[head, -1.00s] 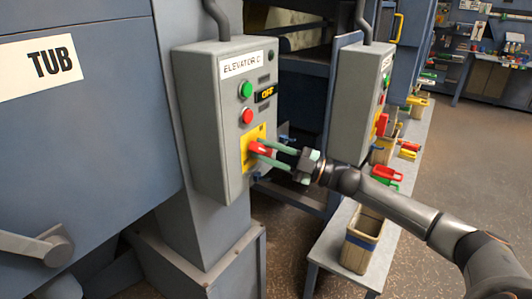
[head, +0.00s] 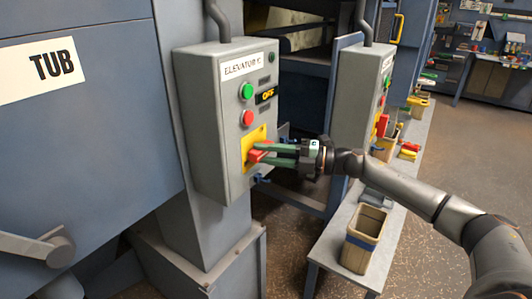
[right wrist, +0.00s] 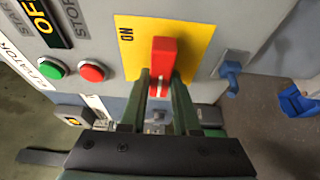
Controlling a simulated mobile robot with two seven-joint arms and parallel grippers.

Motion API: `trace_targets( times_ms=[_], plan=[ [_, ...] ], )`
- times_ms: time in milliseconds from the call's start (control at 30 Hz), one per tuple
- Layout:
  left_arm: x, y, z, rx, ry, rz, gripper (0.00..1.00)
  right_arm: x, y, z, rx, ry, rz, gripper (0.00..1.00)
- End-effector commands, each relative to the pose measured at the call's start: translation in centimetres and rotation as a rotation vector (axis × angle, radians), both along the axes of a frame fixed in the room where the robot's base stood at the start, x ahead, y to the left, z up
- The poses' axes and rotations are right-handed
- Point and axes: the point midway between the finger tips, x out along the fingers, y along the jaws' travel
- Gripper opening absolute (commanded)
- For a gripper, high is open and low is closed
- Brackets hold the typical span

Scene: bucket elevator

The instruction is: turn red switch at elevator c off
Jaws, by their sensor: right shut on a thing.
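The grey Elevator C box (head: 210,125) stands in the middle of the head view. On its front, a red switch handle (head: 257,155) sits on a yellow plate (head: 256,135). My right gripper (head: 268,154) is shut on the handle, with its green fingers reaching in from the right. In the right wrist view, the red switch (right wrist: 163,62) stands between the two fingertips (right wrist: 162,92), in front of the yellow plate (right wrist: 200,35), which has "ON" lettering. The box's small display (head: 266,95) reads OFF. My left gripper is not in view.
A green button (head: 246,91) and a red button (head: 248,118) are above the switch. A blue padlock-like piece (right wrist: 231,75) hangs beside the plate. A second control box (head: 357,95) stands to the right. A bench (head: 330,262) holds a tan bin (head: 361,245).

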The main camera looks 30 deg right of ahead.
Motion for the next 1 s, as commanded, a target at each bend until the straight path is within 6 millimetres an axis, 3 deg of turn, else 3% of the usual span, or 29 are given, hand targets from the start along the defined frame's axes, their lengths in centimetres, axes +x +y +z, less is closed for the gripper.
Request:
trace_targets(
  times_ms=[500,533,767,1000],
  plan=[
    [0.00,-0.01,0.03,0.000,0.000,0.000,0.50,-0.01,0.01,-0.08,-0.018,-0.007,0.000,0.00],
    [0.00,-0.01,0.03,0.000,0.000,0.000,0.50,-0.01,0.01,-0.08,-0.018,-0.007,0.000,0.33],
    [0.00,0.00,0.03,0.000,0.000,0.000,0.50,-0.01,0.01,-0.05,-0.016,-0.006,0.000,0.59],
    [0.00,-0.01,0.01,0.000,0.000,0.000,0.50,-0.02,-0.01,-0.04,-0.015,-0.006,0.000,0.60]
  ],
)
